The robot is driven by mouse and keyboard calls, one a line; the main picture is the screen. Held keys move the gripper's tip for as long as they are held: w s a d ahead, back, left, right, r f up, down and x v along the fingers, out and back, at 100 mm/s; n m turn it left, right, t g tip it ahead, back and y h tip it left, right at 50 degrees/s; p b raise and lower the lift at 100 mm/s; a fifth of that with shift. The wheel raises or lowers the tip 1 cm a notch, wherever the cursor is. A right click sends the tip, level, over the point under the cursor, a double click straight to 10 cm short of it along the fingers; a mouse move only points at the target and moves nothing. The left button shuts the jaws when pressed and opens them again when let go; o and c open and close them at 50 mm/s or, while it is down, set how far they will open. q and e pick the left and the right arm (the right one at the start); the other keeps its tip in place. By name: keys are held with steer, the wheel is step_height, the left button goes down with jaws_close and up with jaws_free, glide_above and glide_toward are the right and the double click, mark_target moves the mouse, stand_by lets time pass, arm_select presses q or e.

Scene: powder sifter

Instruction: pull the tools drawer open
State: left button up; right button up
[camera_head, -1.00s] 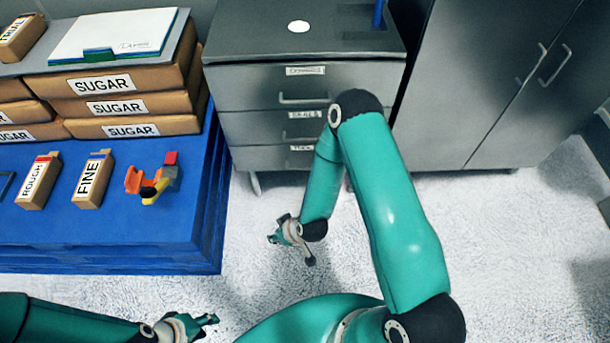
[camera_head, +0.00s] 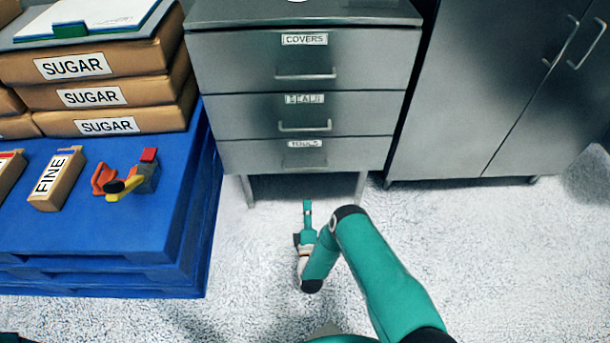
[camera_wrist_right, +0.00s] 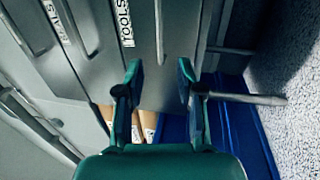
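The tools drawer (camera_head: 258,155) is the lowest drawer of the grey cabinet, labelled TOOLS, and its front is flush with the drawers above. Its label (camera_wrist_right: 124,22) and slim bar handle (camera_wrist_right: 161,32) show in the right wrist view; the handle is hard to make out in the head view. My right gripper (camera_head: 306,222) is in front of and below the drawer. In the right wrist view its fingers (camera_wrist_right: 160,80) are spread apart and empty, with the handle ahead between their lines, not touching it. My left gripper is out of view.
The COVERS drawer (camera_head: 240,62) and a middle drawer (camera_head: 240,115) are above, both shut. A blue pallet (camera_head: 110,230) with sugar bags (camera_head: 150,65) stands left. A tall grey cupboard (camera_head: 470,90) stands right. The floor (camera_head: 480,250) in front is clear.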

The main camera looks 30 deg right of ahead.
mark_target(305, 169)
steer(key=b+x, duration=0.3)
steer(key=x, duration=1.1)
steer(key=shift+w+d, duration=0.25)
steer(key=shift+w, duration=0.1)
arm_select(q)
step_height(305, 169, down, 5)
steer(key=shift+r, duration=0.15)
arm_select(e)
jaws_close()
